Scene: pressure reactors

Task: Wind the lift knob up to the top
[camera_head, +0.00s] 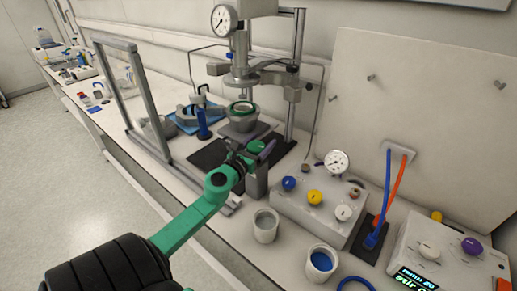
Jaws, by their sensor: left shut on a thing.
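My left arm comes in from the lower left, and its gripper (247,158) reaches the lift knob (257,146) at the front of the reactor stand. The gripper is shut on the knob; its fingers hide part of it. The knob shows a green round face on a grey block. Behind it, a grey vessel with a green ring (241,109) stands on the lift platform (243,134), below the reactor head (250,75). A gap shows between vessel and head. My right gripper is not in view.
A grey frame (136,88) stands left of the reactor. To the right is a control box (315,212) with blue, yellow and white knobs and a gauge. Two cups, one empty-looking (265,225) and one with blue contents (321,262), stand near the front edge.

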